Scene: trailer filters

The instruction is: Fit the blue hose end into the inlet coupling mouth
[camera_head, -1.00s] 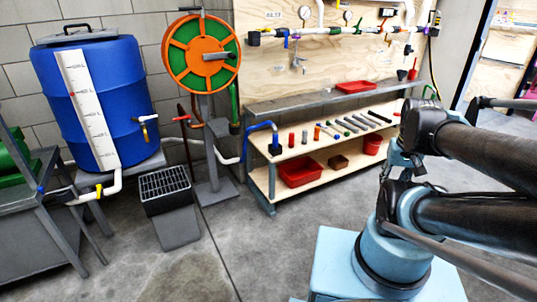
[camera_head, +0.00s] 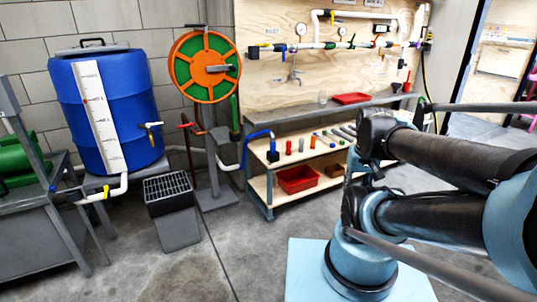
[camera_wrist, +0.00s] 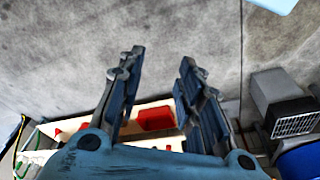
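A blue hose (camera_head: 258,135) arches over the left end of the bench shelf in the head view. Its blue end (camera_head: 272,155) points down there; a white pipe (camera_head: 228,165) joins its other side. A white pipe run (camera_head: 330,45) crosses the wooden back board. A dark fitting at its left end (camera_head: 253,52) sits by a small label; I cannot tell if this is the inlet coupling mouth. My gripper (camera_wrist: 162,56) shows in the wrist view, open and empty above the concrete floor. The hose end is not clearly visible there.
A blue barrel (camera_head: 130,115) and an orange-green reel (camera_head: 203,65) stand left of the bench. A grated grey box (camera_head: 168,190) stands in front. A red bin (camera_head: 298,180) sits on the bench's lower shelf. Bare floor (camera_head: 225,260) lies in front of the bench.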

